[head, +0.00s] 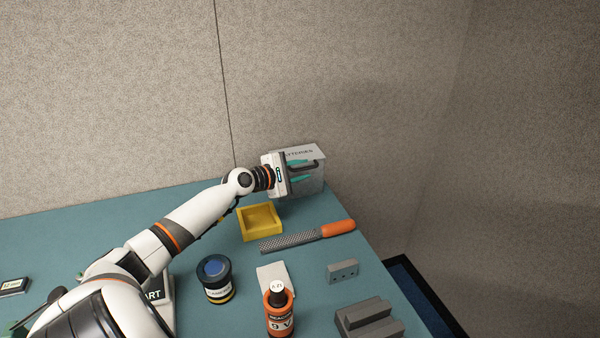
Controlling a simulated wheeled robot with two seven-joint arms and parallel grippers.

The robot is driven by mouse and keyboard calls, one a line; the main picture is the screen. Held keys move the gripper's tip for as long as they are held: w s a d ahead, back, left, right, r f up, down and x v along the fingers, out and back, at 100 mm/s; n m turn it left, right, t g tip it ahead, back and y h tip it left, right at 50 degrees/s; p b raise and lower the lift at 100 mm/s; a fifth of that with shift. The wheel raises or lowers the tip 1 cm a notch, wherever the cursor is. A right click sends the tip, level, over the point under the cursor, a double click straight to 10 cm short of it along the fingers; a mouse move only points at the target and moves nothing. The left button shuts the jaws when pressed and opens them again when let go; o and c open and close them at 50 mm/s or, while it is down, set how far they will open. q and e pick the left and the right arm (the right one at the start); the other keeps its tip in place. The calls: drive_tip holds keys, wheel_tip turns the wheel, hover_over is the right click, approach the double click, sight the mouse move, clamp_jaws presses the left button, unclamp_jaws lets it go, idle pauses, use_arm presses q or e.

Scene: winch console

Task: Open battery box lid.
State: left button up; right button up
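The battery box (313,184) stands at the back right of the table, near the wall. It is a pale grey box, and its lid (304,152), lettered with a partly hidden "BATTERIES", appears closed. My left gripper (304,171) is in front of the box, with green finger pads and a dark bar reaching to the right at the box front. The gripper covers much of the box front. I cannot tell whether its fingers touch the box or a handle, or how far apart they are. My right gripper is not in view.
A yellow tray (245,233) sits just in front of the box. A rasp with an orange handle (338,228) lies to its right. A dark jar (217,290), an orange bottle (280,318) and grey blocks (343,271) stand nearer. The table's right edge drops off beyond them.

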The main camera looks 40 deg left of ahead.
use_arm(q)
clamp_jaws()
idle(0.3)
